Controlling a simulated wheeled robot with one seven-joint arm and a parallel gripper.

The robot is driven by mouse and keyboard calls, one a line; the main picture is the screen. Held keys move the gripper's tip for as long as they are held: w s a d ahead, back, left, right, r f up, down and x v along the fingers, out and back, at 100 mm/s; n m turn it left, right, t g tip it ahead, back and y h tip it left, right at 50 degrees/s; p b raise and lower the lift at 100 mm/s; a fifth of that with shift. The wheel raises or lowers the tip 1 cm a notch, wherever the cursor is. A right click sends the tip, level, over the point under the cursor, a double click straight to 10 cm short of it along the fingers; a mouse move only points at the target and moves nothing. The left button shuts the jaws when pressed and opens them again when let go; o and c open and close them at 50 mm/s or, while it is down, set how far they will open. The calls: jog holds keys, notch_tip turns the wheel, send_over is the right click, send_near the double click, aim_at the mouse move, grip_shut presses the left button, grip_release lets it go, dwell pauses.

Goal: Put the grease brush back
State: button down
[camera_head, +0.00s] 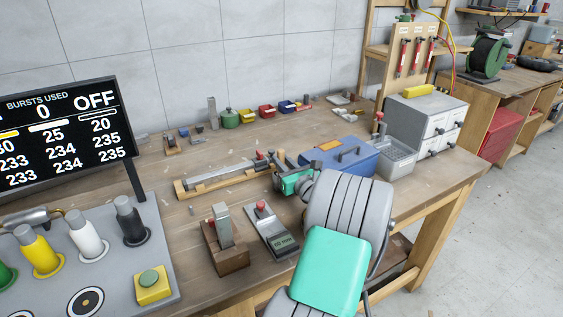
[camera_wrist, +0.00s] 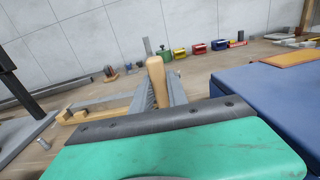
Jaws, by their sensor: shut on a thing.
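My gripper (camera_head: 278,170) is over the workbench, just left of the blue toolbox. In the wrist view its grey fingers (camera_wrist: 160,95) are closed on a tan, round-ended wooden handle, which I take to be the grease brush (camera_wrist: 156,72). The handle stands roughly upright between the fingers, with its rounded end up. Its lower part is hidden behind the fingers and the dark edge of my gripper. In the head view my arm hides most of the brush, and I cannot make out its bristles.
The blue toolbox (camera_head: 342,156) stands close right of my gripper. A long wooden rack with a grey bar (camera_head: 222,176) lies to its left. A wooden block (camera_head: 225,247) and a grey gauge (camera_head: 270,230) stand in front. Small coloured bins (camera_head: 266,111) line the back.

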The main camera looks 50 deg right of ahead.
jog(key=c, duration=1.3)
grip_release()
jog(key=shift+r, duration=0.25)
jog(key=v, duration=1.2)
